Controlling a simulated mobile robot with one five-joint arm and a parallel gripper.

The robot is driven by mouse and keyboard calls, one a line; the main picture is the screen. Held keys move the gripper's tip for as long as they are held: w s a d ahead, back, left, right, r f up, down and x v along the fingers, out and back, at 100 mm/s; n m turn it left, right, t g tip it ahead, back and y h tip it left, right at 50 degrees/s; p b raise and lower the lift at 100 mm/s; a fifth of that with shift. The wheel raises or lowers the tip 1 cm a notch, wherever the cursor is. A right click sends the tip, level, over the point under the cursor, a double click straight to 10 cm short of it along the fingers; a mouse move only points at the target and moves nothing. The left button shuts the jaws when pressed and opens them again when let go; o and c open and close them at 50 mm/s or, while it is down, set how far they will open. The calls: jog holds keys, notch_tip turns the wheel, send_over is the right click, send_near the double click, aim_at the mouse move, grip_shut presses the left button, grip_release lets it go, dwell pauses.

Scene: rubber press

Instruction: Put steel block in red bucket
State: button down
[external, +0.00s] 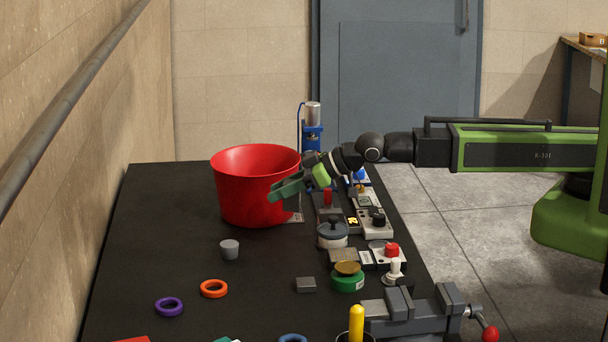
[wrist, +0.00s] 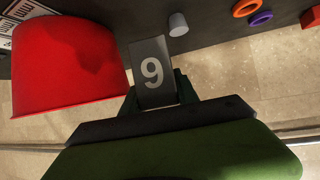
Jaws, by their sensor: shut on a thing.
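The red bucket (external: 240,194) stands upright on the black table near the far end; its wall and part of its rim show at the left of the wrist view (wrist: 65,65). My gripper (external: 287,190) has green fingers and is in front of the bucket's right side in the external view. In the wrist view my gripper (wrist: 155,95) is shut on a grey, steel-looking block (wrist: 152,68) marked with a 9. The block is held up beside the bucket, outside its wall. In the external view the block is mostly hidden by the fingers.
Several small devices stand along the table's right edge, including a lidded pot (external: 332,236) and a green tin (external: 347,280). A grey cup (external: 229,249), an orange ring (external: 214,289), a purple ring (external: 169,307) and a small grey block (external: 306,285) lie nearer. A vise (external: 410,312) stands front right.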

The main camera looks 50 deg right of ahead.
dwell(0.3)
jog(key=a+f+b, duration=0.2)
jog(key=a, duration=0.1)
jog(key=s+a+f+n+g+y+b, duration=0.1)
jog(key=a+f+b, duration=0.1)
jog(key=a, duration=0.2)
jog(key=s+a+f+n+y+b, duration=0.1)
jog(key=a+f+b, duration=0.1)
jog(key=a, duration=0.2)
jog(key=shift+s+a+f+b, duration=0.25)
jog(key=shift+f+b, duration=0.1)
jog(key=shift+b, duration=0.05)
jog(key=shift+s+a+g, duration=0.1)
jog(key=shift+a+g, duration=0.1)
jog(key=shift+g, duration=0.1)
notch_tip(320, 180, down, 4)
jog(key=b, duration=0.4)
jog(key=shift+f, duration=0.2)
jog(key=shift+r, duration=0.25)
jog(key=shift+f, duration=0.2)
jog(key=c, duration=0.9)
grip_release()
